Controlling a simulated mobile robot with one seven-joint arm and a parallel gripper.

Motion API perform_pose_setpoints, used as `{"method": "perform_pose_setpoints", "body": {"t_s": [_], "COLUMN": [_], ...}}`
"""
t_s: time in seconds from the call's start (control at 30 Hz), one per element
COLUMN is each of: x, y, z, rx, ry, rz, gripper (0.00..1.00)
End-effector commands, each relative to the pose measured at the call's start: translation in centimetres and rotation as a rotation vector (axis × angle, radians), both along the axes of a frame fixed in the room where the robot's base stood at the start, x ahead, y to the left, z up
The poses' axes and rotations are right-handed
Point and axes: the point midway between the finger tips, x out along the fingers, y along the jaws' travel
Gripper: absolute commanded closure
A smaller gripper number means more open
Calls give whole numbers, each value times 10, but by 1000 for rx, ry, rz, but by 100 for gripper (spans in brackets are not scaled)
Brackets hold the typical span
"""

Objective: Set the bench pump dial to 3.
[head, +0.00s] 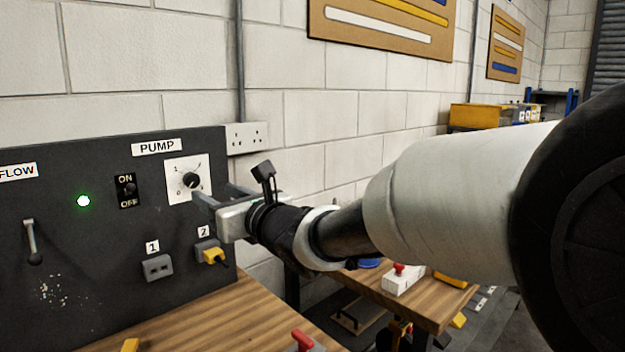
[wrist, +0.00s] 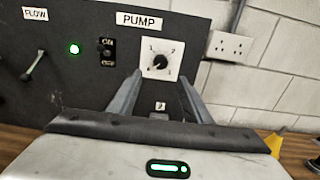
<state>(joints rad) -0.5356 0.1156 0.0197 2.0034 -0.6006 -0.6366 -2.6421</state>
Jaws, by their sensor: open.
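The pump dial (head: 191,180) is a round black knob on a white square plate under the PUMP label (head: 157,147) on the dark panel. In the wrist view the dial (wrist: 159,63) shows a 1 at its upper left and a 2 at its upper right. I cannot read a 3, and the pointer's setting is too small to tell surely. My gripper (head: 214,193) is open and empty, just in front of the panel, low and right of the dial. In the wrist view my gripper's fingertips (wrist: 160,77) lie either side of the dial's lower part, apparently short of it.
Left of the dial are an ON/OFF switch (head: 127,190), a lit green lamp (head: 83,201) and a FLOW lever (head: 32,242). Below are socket 1 (head: 157,267) and a yellow plug (head: 213,256) at socket 2. A wooden bench (head: 215,318) runs beneath; a wall outlet (wrist: 230,46) is to the right.

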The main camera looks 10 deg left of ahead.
Motion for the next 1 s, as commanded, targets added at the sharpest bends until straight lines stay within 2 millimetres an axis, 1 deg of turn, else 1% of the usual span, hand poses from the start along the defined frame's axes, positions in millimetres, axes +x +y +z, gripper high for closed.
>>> {"method": "perform_pose_setpoints", "body": {"t_s": [0.03,0.2,0.4,0.5,0.67,0.9,0.93,1.0], "x": [7,30,52,59,64,64,65,65], "y": [10,39,65,74,80,81,81,80], "z": [0,-1,0,0,0,0,0,0], "rx": [-1,0,0,0,1,1,1,1], "ry": [1,3,1,1,2,2,2,2], "rz": [3,1,-1,-1,-1,-1,-1,-1], "gripper": [55,55,55,55,55,55,57,69]}}
